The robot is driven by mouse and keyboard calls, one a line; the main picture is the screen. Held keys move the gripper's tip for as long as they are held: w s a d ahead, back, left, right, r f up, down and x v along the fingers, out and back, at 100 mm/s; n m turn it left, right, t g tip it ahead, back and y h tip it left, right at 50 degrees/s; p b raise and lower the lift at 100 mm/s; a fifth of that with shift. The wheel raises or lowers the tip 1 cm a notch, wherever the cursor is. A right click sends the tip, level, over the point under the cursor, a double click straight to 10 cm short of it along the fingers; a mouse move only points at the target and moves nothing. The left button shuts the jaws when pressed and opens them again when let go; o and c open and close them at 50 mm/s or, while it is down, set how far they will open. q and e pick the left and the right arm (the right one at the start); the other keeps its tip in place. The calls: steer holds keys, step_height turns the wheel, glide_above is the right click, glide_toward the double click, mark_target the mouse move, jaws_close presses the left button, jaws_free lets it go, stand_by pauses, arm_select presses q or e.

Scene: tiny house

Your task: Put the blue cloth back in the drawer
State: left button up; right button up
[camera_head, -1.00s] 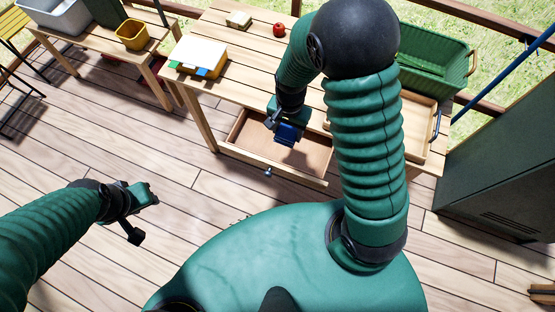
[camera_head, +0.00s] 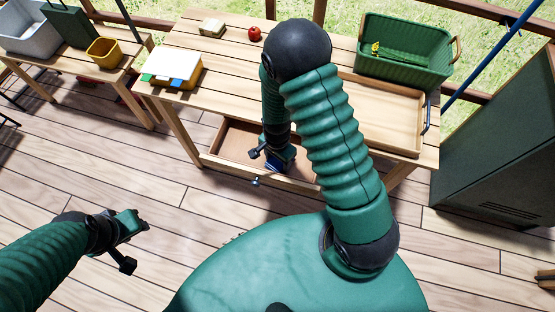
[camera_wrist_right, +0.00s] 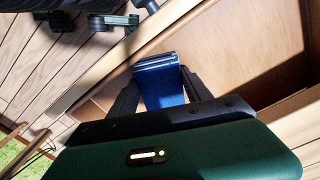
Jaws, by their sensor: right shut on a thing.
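The blue cloth (camera_head: 272,168) is a small folded piece, mostly hidden by my right gripper (camera_head: 270,160) in the head view. In the right wrist view the cloth (camera_wrist_right: 160,82) sits between the two fingers, and the right gripper (camera_wrist_right: 158,95) is shut on it. The wooden drawer (camera_head: 228,140) under the table is open, with a bare brown bottom. My right gripper holds the cloth over the drawer, close to its front panel. I cannot tell whether the cloth touches the bottom. My left gripper (camera_head: 128,243) is open and empty above the floor, left of my body.
The wooden table (camera_head: 215,75) carries a stack with coloured tabs (camera_head: 172,68), a red apple (camera_head: 254,34), a wooden tray (camera_head: 375,115) and a green crate (camera_head: 405,50). A dark green cabinet (camera_head: 495,150) stands at right.

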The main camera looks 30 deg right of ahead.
steer(key=shift+f, duration=0.1)
steer(key=o, duration=1.5)
steer(key=shift+a, duration=0.15)
steer(key=shift+c, duration=0.2)
